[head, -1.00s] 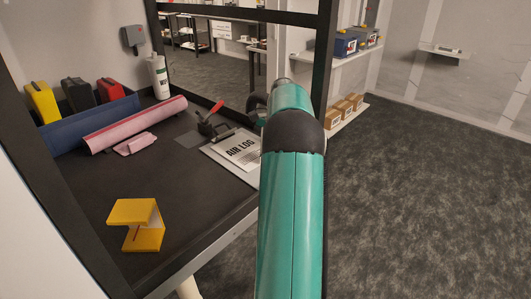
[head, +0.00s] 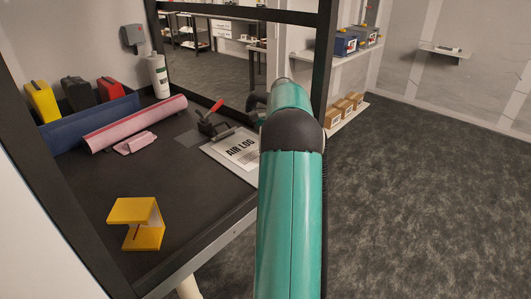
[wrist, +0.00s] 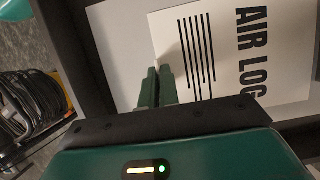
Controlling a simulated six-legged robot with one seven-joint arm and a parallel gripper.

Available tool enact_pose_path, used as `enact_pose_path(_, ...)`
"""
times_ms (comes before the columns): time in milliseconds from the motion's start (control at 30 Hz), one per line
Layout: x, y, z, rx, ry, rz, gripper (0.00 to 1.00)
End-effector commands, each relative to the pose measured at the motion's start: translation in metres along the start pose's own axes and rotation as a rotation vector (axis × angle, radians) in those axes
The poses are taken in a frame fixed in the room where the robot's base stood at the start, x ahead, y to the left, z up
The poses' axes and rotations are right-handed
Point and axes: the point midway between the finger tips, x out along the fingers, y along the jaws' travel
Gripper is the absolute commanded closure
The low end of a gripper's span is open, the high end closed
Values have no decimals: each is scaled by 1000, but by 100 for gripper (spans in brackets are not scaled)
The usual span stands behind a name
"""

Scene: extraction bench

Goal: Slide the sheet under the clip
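The white sheet (head: 236,146), printed "AIR LOG", lies flat on a pale grey board on the dark bench. The clip (head: 211,127), a dark clamp with a raised red handle, stands at the board's far left end. I cannot tell whether its jaw touches the sheet. In the wrist view, the sheet (wrist: 230,88) lies ahead of my gripper (wrist: 158,70). Its two green fingers are close together, with a thin dark gap, at the sheet's edge. I see nothing held between them, and contact is unclear. My arm hides the gripper in the head view.
A dark frame post (head: 322,65) rises behind my arm. The bench middle is clear.

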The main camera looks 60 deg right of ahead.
Motion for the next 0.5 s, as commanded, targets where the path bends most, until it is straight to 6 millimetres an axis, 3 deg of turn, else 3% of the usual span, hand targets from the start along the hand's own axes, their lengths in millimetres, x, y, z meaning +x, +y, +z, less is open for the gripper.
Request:
enact_pose_path(100, 2, 0, -1, 1, -2, 3, 100)
enact_pose_path(233, 2, 0, -1, 1, -2, 2, 72)
enact_pose_path(500, 1, 0, 0, 0, -1, 2, 72)
